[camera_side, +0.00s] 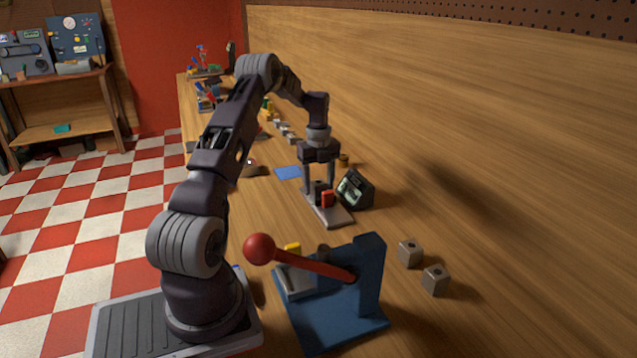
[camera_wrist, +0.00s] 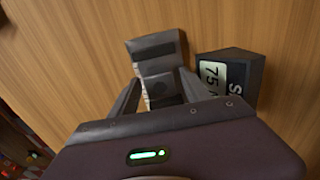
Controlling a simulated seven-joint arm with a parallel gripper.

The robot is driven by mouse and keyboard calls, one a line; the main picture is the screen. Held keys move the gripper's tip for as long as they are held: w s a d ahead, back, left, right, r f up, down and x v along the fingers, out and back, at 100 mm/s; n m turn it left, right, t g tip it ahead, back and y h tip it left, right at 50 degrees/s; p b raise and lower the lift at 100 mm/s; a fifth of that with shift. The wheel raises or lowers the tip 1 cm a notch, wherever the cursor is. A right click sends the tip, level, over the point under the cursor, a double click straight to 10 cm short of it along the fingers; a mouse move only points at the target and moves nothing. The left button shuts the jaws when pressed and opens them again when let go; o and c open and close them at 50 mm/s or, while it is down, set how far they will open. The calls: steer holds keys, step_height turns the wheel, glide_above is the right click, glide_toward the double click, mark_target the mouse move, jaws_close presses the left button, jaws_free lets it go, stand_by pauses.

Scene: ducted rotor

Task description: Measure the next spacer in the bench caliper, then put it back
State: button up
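The bench caliper (camera_side: 334,215) stands on the bench with a grey base, a red part (camera_side: 327,199) and a dark display (camera_side: 355,190) beside it. My gripper (camera_side: 318,192) points straight down over it, with fingers apart. A dark grey block, seemingly the spacer (camera_side: 318,186), sits between the fingers at the caliper. The display (camera_wrist: 228,77) partly reads "75".
A blue press (camera_side: 368,280) with a red-knobbed lever (camera_side: 300,259) stands near my base. Two grey cubes with holes (camera_side: 410,253) (camera_side: 435,280) lie right of it. A blue mat (camera_side: 288,172) and a row of small grey pieces (camera_side: 284,130) lie farther back.

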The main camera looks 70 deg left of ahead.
step_height(320, 180, up, 7)
steer(key=shift+r, duration=0.1)
stand_by(0.5)
steer(key=s+d+r+n+t+y, duration=0.1)
steer(key=d+r+n, duration=0.3)
steer(key=d+r, duration=0.6)
steer(key=d+r+n+t+y, duration=0.1)
steer(key=d+r+n, duration=0.45)
steer(key=d, duration=0.95)
steer(key=s+d+n+t+h, duration=0.2)
steer(key=s+d+n, duration=0.6)
steer(key=s+d, duration=0.9)
steer(key=shift+s+f+t, duration=0.2)
steer(key=shift+s+t, duration=0.6)
steer(key=shift+s, duration=0.4)
